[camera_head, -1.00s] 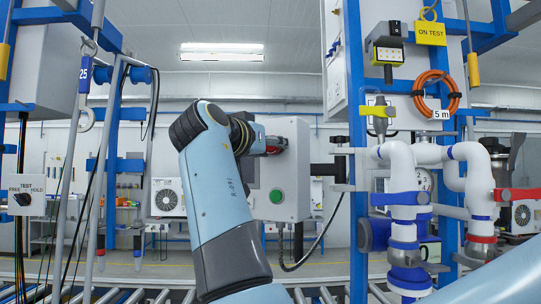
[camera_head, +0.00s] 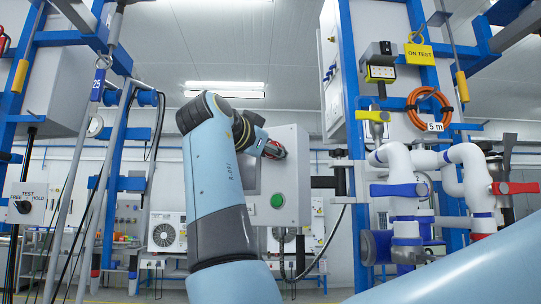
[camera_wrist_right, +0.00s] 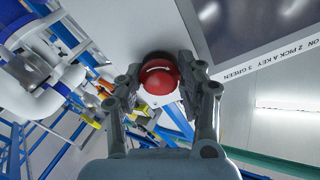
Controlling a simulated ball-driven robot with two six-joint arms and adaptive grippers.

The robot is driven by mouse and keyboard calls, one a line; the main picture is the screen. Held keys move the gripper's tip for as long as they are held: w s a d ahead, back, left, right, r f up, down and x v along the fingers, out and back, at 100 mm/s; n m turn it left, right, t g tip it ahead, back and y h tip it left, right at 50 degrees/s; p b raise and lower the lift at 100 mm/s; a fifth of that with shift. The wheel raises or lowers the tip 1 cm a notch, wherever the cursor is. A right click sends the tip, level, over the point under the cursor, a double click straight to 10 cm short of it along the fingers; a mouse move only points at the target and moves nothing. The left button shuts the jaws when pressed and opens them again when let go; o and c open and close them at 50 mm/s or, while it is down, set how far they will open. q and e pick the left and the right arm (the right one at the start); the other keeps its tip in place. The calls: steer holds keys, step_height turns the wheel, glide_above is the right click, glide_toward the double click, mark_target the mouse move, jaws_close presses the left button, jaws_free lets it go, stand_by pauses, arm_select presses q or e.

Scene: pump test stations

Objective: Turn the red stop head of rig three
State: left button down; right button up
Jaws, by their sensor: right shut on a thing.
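The red stop head (camera_wrist_right: 158,77) is a round red knob on a pale panel in the right wrist view. My right gripper (camera_wrist_right: 162,75) has a finger on either side of it and is shut on it. The rig number cannot be read. My left gripper is not in view.
White pipes with a blue-handled valve (camera_head: 400,190) and a red-handled valve (camera_head: 515,188) stand at the right. An orange hose coil (camera_head: 429,108) and a yellow ON TEST tag (camera_head: 419,54) hang above them. A TEST switch box (camera_head: 27,203) is at the left.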

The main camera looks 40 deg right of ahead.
steer(key=shift+r, duration=0.1)
steer(key=o, duration=1.2)
step_height(320, 180, up, 10)
steer(key=shift+f, duration=0.1)
stand_by(0.3)
